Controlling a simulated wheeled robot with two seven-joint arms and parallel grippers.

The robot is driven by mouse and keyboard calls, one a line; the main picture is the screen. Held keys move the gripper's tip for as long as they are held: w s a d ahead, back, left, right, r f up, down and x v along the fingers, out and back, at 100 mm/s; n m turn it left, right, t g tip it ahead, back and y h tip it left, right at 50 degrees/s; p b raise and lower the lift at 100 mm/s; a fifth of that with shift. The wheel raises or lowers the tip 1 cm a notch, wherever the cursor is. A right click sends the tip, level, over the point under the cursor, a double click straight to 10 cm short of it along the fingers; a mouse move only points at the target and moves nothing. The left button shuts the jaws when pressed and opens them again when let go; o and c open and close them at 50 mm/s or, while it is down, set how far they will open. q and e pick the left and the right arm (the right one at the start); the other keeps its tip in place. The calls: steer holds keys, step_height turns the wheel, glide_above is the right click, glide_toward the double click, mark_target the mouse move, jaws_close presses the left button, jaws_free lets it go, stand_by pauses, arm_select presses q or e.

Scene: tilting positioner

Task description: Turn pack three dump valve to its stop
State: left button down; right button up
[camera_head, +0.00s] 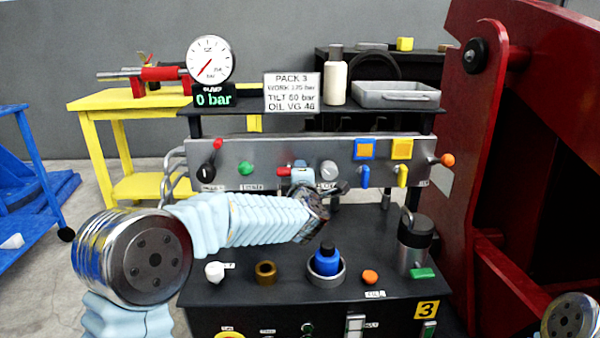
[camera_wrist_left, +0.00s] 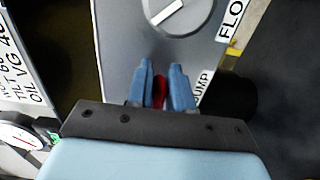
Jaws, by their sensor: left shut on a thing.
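The dump valve's red handle (camera_head: 284,172) is on the grey valve panel of the pack in the head view. My left gripper (camera_head: 300,172) is at the panel front, with its fingers around this handle. In the left wrist view the two blue fingers (camera_wrist_left: 161,80) are shut on the red handle (camera_wrist_left: 159,92), of which a narrow strip shows between them. A partly covered label ending in "UMP" is beside the fingers. Most of the valve is hidden by my fingers and wrist. My right gripper is out of view.
The grey round flow knob (camera_head: 329,171) is just right of my left gripper. A black-and-red lever (camera_head: 212,160) and green knob (camera_head: 246,169) are to the left. The pressure gauge (camera_head: 210,60) display reads 0 bar. A red frame (camera_head: 490,150) stands close at right.

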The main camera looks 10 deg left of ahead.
arm_select(q)
steer(key=c, duration=1.1)
jaws_free()
steer(key=shift+s, duration=0.1)
steer(key=b+v, duration=0.1)
steer(key=v, duration=1.2)
steer(key=shift+s+d, duration=0.15)
steer(key=shift+s, duration=0.15)
